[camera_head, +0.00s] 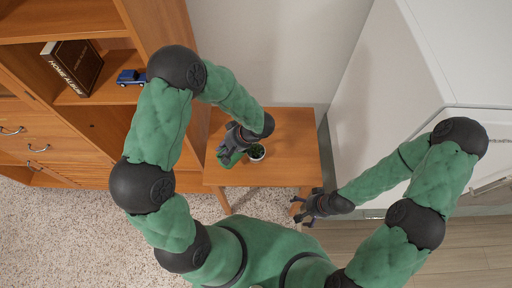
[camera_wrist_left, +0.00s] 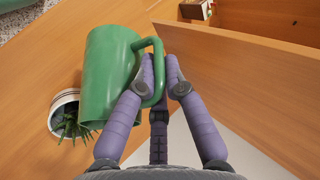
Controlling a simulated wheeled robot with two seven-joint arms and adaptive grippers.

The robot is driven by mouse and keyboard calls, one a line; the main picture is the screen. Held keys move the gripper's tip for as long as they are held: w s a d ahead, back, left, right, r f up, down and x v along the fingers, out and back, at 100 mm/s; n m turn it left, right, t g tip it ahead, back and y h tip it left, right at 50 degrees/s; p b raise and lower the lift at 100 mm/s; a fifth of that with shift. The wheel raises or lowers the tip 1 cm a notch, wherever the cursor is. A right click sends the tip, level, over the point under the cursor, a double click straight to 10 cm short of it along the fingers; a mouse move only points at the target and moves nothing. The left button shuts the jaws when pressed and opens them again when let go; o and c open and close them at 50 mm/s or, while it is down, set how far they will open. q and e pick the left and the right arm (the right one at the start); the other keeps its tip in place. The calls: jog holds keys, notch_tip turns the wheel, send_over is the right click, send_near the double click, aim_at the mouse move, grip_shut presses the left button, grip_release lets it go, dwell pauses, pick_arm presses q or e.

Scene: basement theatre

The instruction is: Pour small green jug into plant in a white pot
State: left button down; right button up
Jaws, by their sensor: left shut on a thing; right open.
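The small green jug (camera_head: 228,154) is held by my left gripper (camera_head: 231,142) above the wooden table in the head view. In the left wrist view, the jug (camera_wrist_left: 108,75) fills the upper left, and the fingers of my left gripper (camera_wrist_left: 164,78) are shut on its handle. The plant in a white pot (camera_head: 256,152) stands on the table just right of the jug. In the left wrist view, the pot (camera_wrist_left: 64,97) shows left of the jug, partly hidden by it. My right gripper (camera_head: 306,206) is open and empty beside the table's front right corner.
The small wooden table (camera_head: 290,140) has free room right of the pot. A wooden shelf unit (camera_head: 160,25) stands at the left, with a book (camera_head: 75,67) and a blue toy car (camera_head: 131,77). A white cabinet (camera_head: 385,90) stands at the right.

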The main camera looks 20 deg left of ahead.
pick_arm(q)
jog(key=shift+w+r, duration=0.1)
jog(key=shift+d+r+y+p, duration=0.15)
jog(key=shift+r+y+p, duration=0.15)
jog(key=shift+p, duration=0.25)
jog(key=shift+w+d+r+g+y+p, duration=0.25)
jog(key=shift+r+g+y+p, duration=0.15)
jog(key=shift+p, duration=0.85)
jog(key=shift+w+d+r+g+y+p, duration=0.2)
jog(key=shift+r+g+y+p, duration=0.1)
jog(key=shift+p, duration=0.65)
jog(key=f+b, duration=0.1)
jog(key=b, duration=0.1)
jog(key=s+f+t+h+b, duration=0.1)
jog(key=b, duration=0.1)
jog(key=shift+a+b, duration=0.3)
jog(key=shift+a, duration=0.1)
jog(key=shift+r, duration=0.2)
